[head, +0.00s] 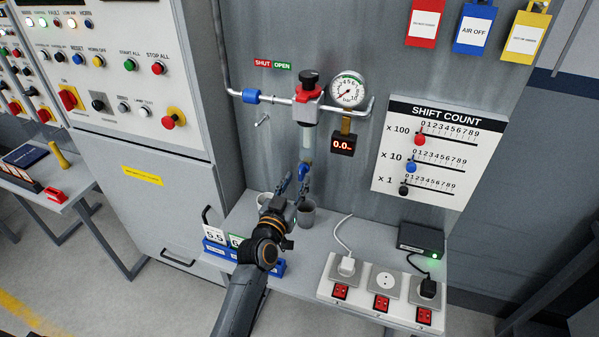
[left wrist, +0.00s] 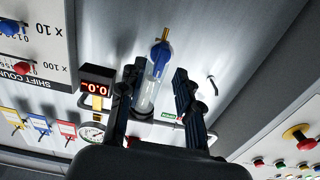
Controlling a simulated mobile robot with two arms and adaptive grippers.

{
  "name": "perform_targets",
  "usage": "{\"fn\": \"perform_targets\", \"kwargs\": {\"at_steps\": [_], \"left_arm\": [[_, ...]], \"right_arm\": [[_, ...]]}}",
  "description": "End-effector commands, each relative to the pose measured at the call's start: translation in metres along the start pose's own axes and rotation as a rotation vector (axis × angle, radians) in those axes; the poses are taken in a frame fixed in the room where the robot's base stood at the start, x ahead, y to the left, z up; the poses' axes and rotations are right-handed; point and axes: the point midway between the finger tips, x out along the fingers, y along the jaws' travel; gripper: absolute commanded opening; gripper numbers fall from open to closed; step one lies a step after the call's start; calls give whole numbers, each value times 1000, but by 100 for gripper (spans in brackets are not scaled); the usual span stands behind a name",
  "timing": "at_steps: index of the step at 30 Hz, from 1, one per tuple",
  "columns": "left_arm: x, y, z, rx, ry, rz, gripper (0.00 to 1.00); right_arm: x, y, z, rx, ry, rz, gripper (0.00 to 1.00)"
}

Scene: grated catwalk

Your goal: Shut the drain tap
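The drain tap appears to be the blue piece (head: 303,169) under the clear bowl (head: 307,143) of the wall-mounted air unit. In the left wrist view the blue tap (left wrist: 160,52) has a brass tip. My left gripper (head: 294,182) is just below and in front of the bowl, fingers pointing at the wall. In the left wrist view its open fingers (left wrist: 159,72) stand on either side of the bowl and tap, with gaps. I cannot tell how deep the tap lies between them. My right gripper is not in view.
A red-and-green SHUT/OPEN sign (head: 272,65), a gauge (head: 347,90) and a display reading 0.0 (head: 342,145) are on the wall. A grey cup (head: 307,215) stands on the shelf under the unit. A power strip (head: 383,292) lies to the right.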

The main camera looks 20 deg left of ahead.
Motion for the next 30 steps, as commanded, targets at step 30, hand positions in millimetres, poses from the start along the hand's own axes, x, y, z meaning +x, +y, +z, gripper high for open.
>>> {"fn": "perform_targets", "kwargs": {"at_steps": [30], "left_arm": [[34,0,0,0,0,0,0]], "right_arm": [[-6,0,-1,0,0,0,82]]}}
